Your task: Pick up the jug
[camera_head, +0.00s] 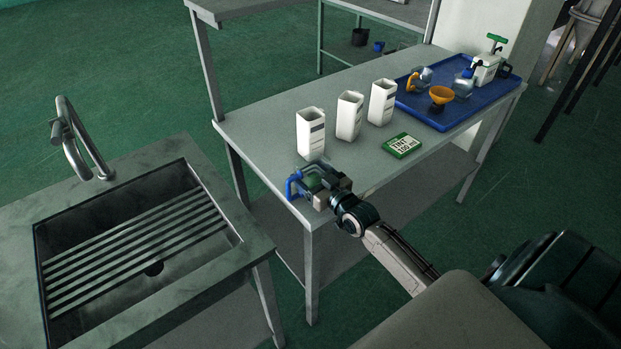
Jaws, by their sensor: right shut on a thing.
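A jug with a blue handle (293,186) is at the near left corner of the grey table. My right gripper (318,184) is shut on this jug, and its fingers hide much of the jug's body. I cannot tell whether the jug touches the tabletop. More clear vessels stand on the blue tray at the far right end: one with an orange handle (413,83) and one with a blue handle (468,73). My left gripper is not in view.
Three white open cartons (311,138) stand in a row behind the gripper. A green-and-white box (401,146) lies to the right. The blue tray (440,126) also holds an orange funnel (440,95) and a white canister (485,70). A sink (140,240) with a tap is at left.

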